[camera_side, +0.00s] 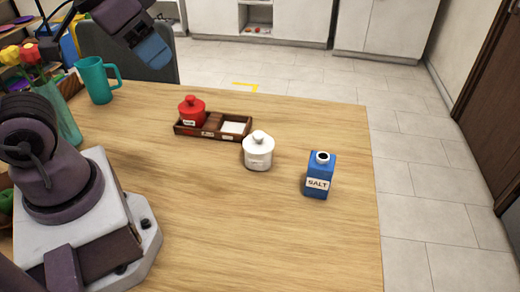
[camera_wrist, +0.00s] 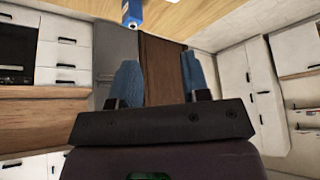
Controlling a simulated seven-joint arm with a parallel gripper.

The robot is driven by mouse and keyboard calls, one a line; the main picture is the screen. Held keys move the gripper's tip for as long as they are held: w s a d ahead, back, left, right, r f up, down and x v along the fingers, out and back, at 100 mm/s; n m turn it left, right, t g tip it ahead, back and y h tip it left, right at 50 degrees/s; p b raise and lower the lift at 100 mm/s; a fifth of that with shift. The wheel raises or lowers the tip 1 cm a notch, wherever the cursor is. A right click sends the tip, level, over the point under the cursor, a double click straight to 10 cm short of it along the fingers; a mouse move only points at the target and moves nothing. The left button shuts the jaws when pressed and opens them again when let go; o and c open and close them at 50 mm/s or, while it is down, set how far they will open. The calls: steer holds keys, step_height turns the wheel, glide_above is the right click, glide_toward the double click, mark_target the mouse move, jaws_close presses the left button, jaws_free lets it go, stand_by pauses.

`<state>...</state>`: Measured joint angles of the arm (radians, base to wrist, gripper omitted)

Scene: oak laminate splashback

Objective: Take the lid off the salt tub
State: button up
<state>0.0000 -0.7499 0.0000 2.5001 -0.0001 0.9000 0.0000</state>
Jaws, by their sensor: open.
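A white lidded tub (camera_side: 258,155) with a round knob on its lid (camera_side: 258,138) stands upright near the middle of the table. Its small label is too small to read. A red lidded tub (camera_side: 192,113) sits in the left compartment of a dark wooden tray (camera_side: 211,135). A blue box marked SALT (camera_side: 319,179) stands to the right; a blue container, likely this one, shows at the top of the wrist view (camera_wrist: 132,13). My gripper (camera_wrist: 160,60) is open and empty.
The tray's right compartment holds a white square (camera_side: 233,127). A teal mug (camera_side: 97,82) and a glass vase with flowers (camera_side: 68,122) stand at the left, near my arm. A grey chair is behind the table.

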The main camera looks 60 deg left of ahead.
steer(key=shift+o, duration=0.4)
steer(key=shift+o, duration=1.2)
